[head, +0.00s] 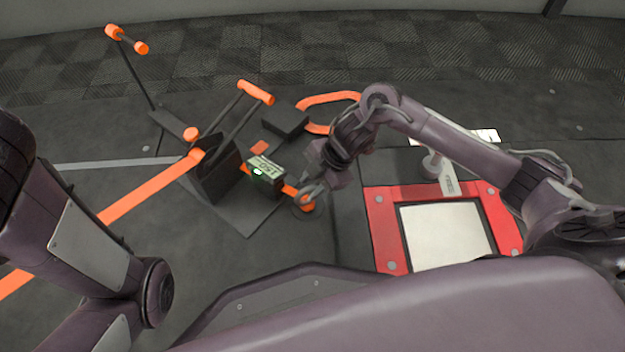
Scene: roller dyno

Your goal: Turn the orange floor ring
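A small orange part (307,206) on a dark round floor plate sits at the middle of the picture, and I take it for the orange floor ring. My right gripper (308,194) is right at it, pointing down and to the left. Its fingers overlap the orange part and hide some of it. I cannot tell whether they are closed on it. A larger orange loop (330,98) lies farther back, partly behind my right arm. My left arm shows at the left edge, but its gripper is out of view.
A dark stand with orange-tipped bars (256,92) and a box with a lit green display (266,170) stand close left of the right gripper. A red frame with a pale plate (446,236) lies at the right. An orange strip (150,190) runs along the floor.

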